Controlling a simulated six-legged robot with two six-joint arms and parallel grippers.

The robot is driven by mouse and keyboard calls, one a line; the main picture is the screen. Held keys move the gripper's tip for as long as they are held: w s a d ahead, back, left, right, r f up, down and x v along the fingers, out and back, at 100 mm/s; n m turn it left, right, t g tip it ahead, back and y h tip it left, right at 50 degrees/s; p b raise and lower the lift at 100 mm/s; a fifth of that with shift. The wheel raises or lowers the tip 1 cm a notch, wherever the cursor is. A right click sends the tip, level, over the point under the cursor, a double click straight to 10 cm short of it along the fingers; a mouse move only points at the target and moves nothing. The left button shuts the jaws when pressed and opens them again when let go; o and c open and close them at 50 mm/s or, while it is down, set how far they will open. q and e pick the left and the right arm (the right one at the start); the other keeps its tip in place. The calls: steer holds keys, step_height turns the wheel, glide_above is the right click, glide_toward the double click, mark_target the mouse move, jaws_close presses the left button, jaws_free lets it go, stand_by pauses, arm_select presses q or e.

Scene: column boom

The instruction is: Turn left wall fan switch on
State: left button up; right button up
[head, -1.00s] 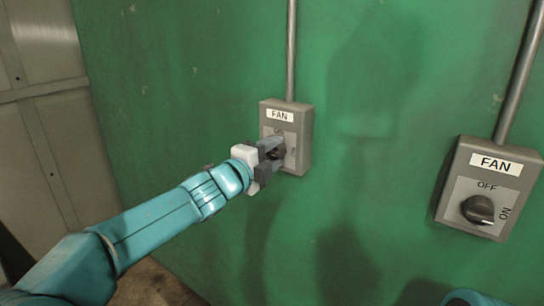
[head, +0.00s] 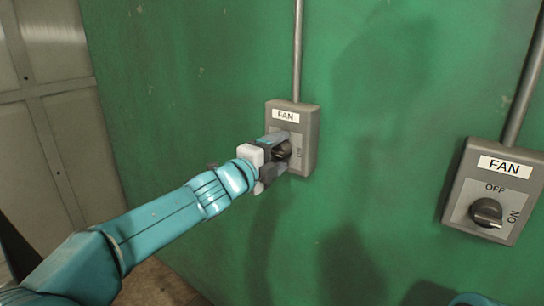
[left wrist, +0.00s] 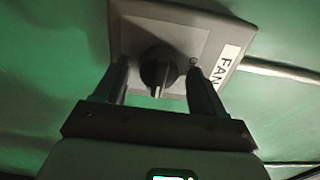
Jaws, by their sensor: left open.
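The left fan switch (head: 308,140) is a grey box on the green wall, with a FAN label above a dark round knob (head: 283,151). ON lettering shows at the knob's right. My left gripper (head: 272,157) is open at this switch, one finger on each side of the knob. In the left wrist view the knob (left wrist: 158,68) sits between the spread fingers (left wrist: 160,88), with gaps on both sides. Its white mark points down in that view, a quarter turn from the FAN label's side, which matches the ON side. My right gripper is not in view.
A second fan switch (head: 455,215) is on the wall at the right, its knob (head: 486,212) lying below OFF and beside ON. Metal conduits (head: 298,50) rise from both boxes. A grey panelled door or wall (head: 50,110) stands at the left.

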arm_select(q)
steer(key=shift+s+a+f, duration=0.1)
steer(key=shift+s+a, duration=0.1)
steer(key=shift+s, duration=0.1)
steer(key=b+v, duration=0.2)
steer(key=v, duration=0.3)
steer(key=shift+s+a, duration=0.25)
steer(key=shift+a, duration=0.05)
glide_toward(275, 155)
steer(key=b+v, duration=0.1)
steer(key=v, duration=0.4)
steer(key=shift+s+a, duration=0.1)
steer(key=shift+s, duration=0.2)
